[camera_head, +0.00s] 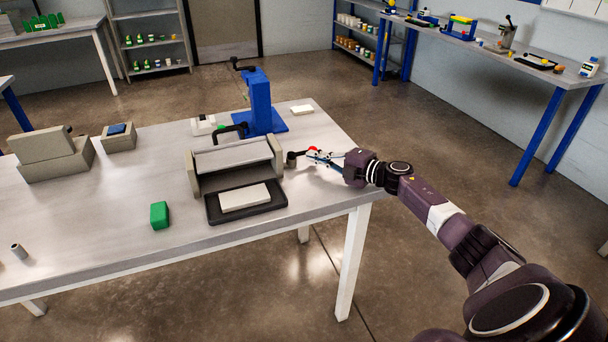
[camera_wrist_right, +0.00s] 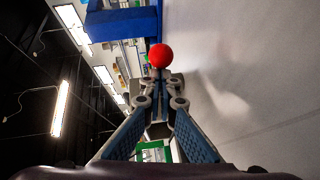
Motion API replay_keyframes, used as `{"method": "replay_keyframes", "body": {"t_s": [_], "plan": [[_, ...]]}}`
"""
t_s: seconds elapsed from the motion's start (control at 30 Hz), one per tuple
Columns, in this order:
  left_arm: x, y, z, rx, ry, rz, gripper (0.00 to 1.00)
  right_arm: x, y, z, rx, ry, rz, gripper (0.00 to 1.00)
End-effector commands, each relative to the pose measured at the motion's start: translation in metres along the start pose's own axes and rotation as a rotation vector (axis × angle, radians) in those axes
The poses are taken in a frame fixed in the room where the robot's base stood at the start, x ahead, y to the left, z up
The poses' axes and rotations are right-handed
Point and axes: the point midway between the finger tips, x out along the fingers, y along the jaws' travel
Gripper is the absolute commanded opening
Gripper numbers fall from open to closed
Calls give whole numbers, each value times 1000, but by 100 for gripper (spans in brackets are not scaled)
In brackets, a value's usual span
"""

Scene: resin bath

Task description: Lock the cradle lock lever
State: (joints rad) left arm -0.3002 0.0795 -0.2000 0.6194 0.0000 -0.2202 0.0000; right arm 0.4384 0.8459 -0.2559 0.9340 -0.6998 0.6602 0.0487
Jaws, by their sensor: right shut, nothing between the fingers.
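The lever's red ball knob (camera_head: 313,149) shows at the right side of the grey cradle-like device (camera_head: 278,160), next to a small dark cylindrical part (camera_head: 291,158). My right gripper (camera_head: 312,157) is at the knob, low over the table, coming from the right. In the right wrist view the red knob (camera_wrist_right: 160,56) stands just beyond my fingertips (camera_wrist_right: 160,82). The fingers are shut with nothing between them; I cannot tell whether they touch the knob. The lever's shaft is mostly hidden. My left gripper is not in view.
A blue press (camera_head: 259,100) stands behind the device on the metal table (camera_head: 130,195). A black tray (camera_head: 214,212) with a pale slab (camera_head: 244,197) lies in front. A green block (camera_head: 159,215) sits to the left. The table's right edge lies beneath my arm.

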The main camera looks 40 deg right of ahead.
Motion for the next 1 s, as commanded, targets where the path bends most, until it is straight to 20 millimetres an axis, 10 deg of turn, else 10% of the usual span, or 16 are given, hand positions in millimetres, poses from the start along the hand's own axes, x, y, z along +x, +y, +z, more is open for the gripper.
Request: {"method": "replay_keyframes", "body": {"t_s": [1.0], "plan": [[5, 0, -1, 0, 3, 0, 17, 0, 10, 10, -3, -12, 5, 0]]}}
